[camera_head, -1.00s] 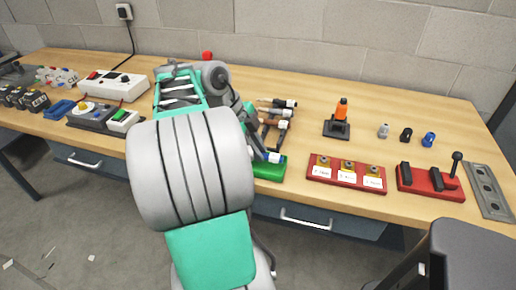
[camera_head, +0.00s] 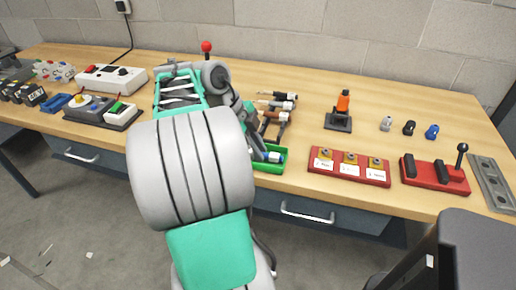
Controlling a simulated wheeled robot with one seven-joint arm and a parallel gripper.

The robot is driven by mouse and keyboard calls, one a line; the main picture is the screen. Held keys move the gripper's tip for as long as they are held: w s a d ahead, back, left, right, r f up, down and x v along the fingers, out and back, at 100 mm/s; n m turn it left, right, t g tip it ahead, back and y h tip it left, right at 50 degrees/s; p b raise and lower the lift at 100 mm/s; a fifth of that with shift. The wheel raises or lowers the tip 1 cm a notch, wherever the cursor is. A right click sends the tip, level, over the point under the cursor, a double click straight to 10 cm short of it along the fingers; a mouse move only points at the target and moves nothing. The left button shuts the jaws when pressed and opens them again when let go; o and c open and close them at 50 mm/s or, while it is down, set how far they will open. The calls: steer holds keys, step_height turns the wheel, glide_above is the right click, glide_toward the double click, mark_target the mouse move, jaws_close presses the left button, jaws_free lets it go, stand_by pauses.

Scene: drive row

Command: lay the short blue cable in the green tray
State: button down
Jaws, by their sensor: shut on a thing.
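The green tray (camera_head: 268,170) sits at the bench's front edge, right of my arm. My gripper (camera_head: 263,154) is at the tray's left part, partly hidden behind my own arm, and is shut on the short blue cable (camera_head: 276,157). Only a blue end with a pale tip shows, within the tray's outline. I cannot tell whether it touches the tray floor. The rest of the cable is hidden.
A black stand with an orange part (camera_head: 341,112) is further back. Bare wood lies between them.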

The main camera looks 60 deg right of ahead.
steer(key=shift+f+b, duration=0.3)
steer(key=shift+f, duration=0.05)
steer(key=c, duration=1.3)
jaws_free()
steer(key=p+v, duration=0.3)
steer(key=v, duration=0.5)
steer(key=shift+p, duration=0.35)
steer(key=shift+d, duration=0.1)
